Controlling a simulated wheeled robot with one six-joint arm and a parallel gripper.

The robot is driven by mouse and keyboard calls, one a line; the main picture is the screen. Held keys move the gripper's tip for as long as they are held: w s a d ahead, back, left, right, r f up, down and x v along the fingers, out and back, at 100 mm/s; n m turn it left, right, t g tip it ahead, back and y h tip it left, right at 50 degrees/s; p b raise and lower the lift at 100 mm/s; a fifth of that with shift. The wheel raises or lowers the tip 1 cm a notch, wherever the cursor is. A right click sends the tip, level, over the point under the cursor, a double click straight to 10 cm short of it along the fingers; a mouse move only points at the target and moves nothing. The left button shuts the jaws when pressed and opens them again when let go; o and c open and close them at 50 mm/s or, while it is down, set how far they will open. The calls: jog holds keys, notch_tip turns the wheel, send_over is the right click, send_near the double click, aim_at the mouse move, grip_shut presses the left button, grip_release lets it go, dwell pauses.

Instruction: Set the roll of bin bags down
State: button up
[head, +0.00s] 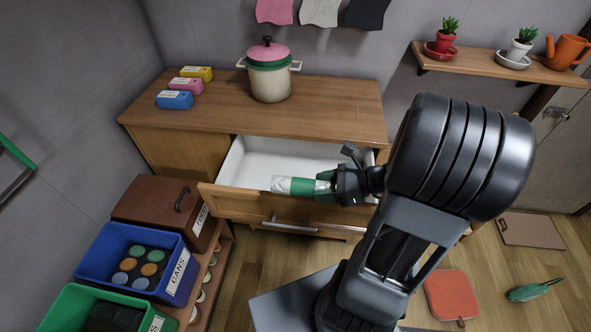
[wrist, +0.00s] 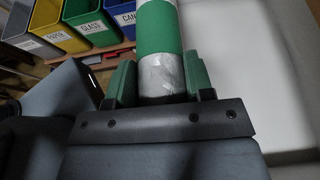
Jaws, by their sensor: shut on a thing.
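The roll of bin bags (head: 283,184) is a silvery-white cylinder with a green band. My gripper (head: 325,187) is shut on one end of it, and the roll lies about level, pointing left. In the head view it is at the open white-lined drawer (head: 250,158), near the drawer's front edge; I cannot tell whether it touches the drawer. In the wrist view the roll (wrist: 160,40) stands between my green fingertips (wrist: 161,82), with the white drawer floor (wrist: 240,70) to its right. The part of the roll inside the jaws is partly hidden.
A pot (head: 270,78) and several small boxes (head: 184,85) stand on the cabinet top (head: 335,105). A blue CANS bin (head: 180,268), a green bin (head: 60,305) and a brown lidded bin (head: 150,205) stand at the left. The drawer looks otherwise empty.

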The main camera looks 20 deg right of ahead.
jog(key=shift+w+d+f+b, duration=0.65)
jog(key=shift+w+f+b, duration=0.05)
jog(key=shift+w+f, duration=1.5)
jog(key=shift+w+d+f+b, duration=0.6)
jog(key=shift+w+f+b, duration=0.05)
jog(key=shift+w+f, duration=1.55)
jog(key=shift+w+d+f+b, duration=0.7)
jog(key=shift+w+f, duration=1.35)
jog(key=shift+w, duration=0.2)
jog(key=shift+f, duration=0.1)
jog(key=shift+f+b, duration=0.35)
jog(key=shift+f, duration=0.05)
jog(key=shift+f, duration=0.1)
jog(key=o, duration=1)
